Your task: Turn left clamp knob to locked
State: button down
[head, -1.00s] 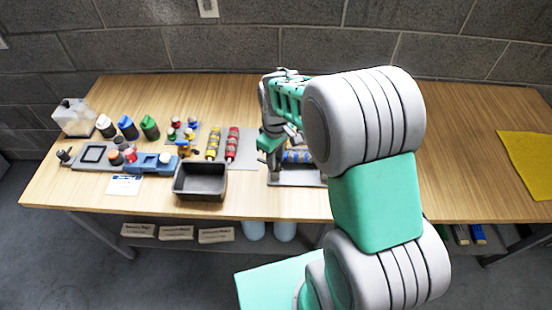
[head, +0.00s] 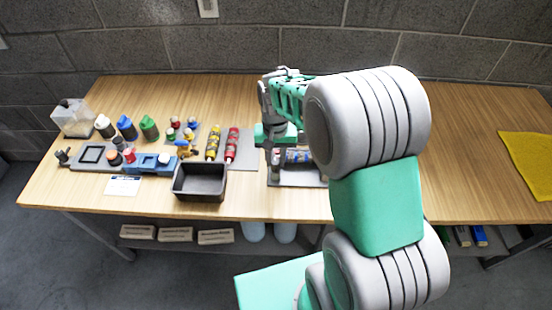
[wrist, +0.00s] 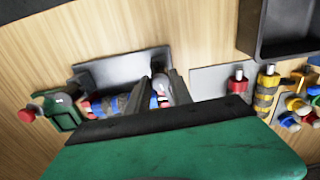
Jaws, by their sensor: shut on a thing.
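A grey fixture plate (head: 297,178) lies on the table in front of my gripper (head: 274,160). A blue-banded roller (head: 298,156) sits on it, partly hidden by my arm. In the wrist view the plate (wrist: 110,68) and roller (wrist: 106,105) lie under my fingers. My gripper (wrist: 162,88) is shut on the left clamp knob (wrist: 160,86), a grey knob with a coloured part, mostly hidden between the fingers. The left knob's lock marking is not readable.
A dark open tray (head: 200,180) stands just left of the fixture. Yellow (head: 213,144) and red (head: 231,145) rollers lie behind it. Bottles and small parts fill the table's left.

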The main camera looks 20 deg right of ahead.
aim_at(276, 162)
jog(key=shift+m, duration=1.1)
jog(key=c, duration=1.1)
grip_release()
notch_tip(276, 162, up, 8)
jog(key=shift+f+b, duration=0.1)
jog(key=shift+b, duration=0.35)
